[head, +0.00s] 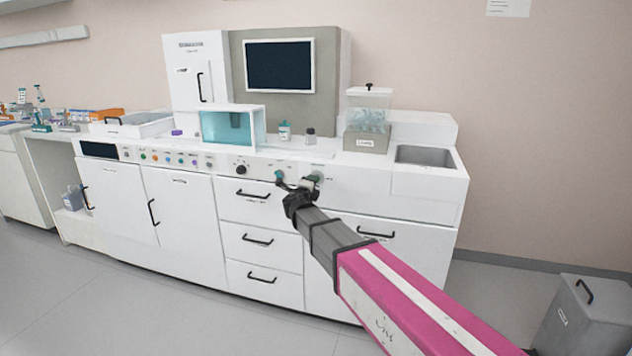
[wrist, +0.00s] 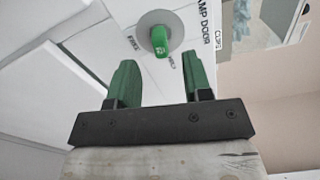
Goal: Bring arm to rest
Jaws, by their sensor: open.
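My arm reaches from the lower right of the head view to the front of the white bench. My gripper (head: 298,181) is at the bench's front control panel, above the top drawer. In the wrist view my gripper (wrist: 160,82) has its two green fingers spread apart with nothing between them. A green knob (wrist: 160,42) on a grey round plate lies just beyond the fingertips, centred between them. Lettering ending in "AMP DOOR" is beside it. I cannot tell whether the fingers touch the panel.
The white bench carries a teal-windowed box (head: 226,128), small bottles (head: 284,131), a clear-topped container (head: 367,118) and a sink (head: 426,156). Drawer handles (head: 257,240) stick out below the panel. A grey bin (head: 585,318) stands at the lower right. The floor at left is clear.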

